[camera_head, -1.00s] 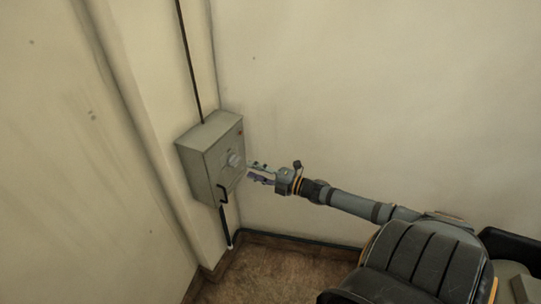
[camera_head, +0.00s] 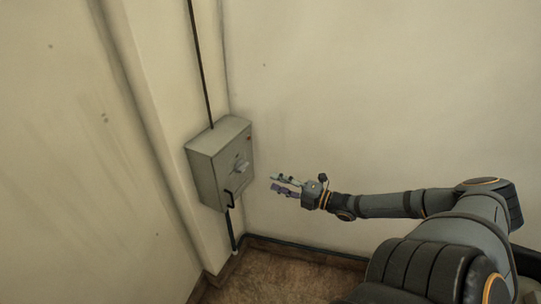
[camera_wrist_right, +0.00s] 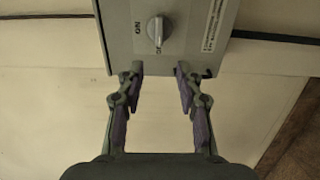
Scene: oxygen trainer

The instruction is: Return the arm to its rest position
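My right gripper (camera_head: 287,185) is open and empty in the head view, to the right of the grey switch box and apart from it. In the right wrist view its two fingers (camera_wrist_right: 158,80) stand apart with nothing between them. The box (camera_head: 207,176) is fixed to the wall and has a round knob (camera_head: 241,168) on its front. In the wrist view the box (camera_wrist_right: 120,40) is at the top, with its knob (camera_wrist_right: 158,30) beyond the fingertips and the letters "ON" beside it. My left gripper is not in view.
A dark conduit (camera_head: 201,65) runs up the wall from the box. A black handle (camera_head: 236,198) sticks out at its lower side. The brown floor (camera_head: 262,275) shows below. The wall right of the box is bare, with free room around my right arm.

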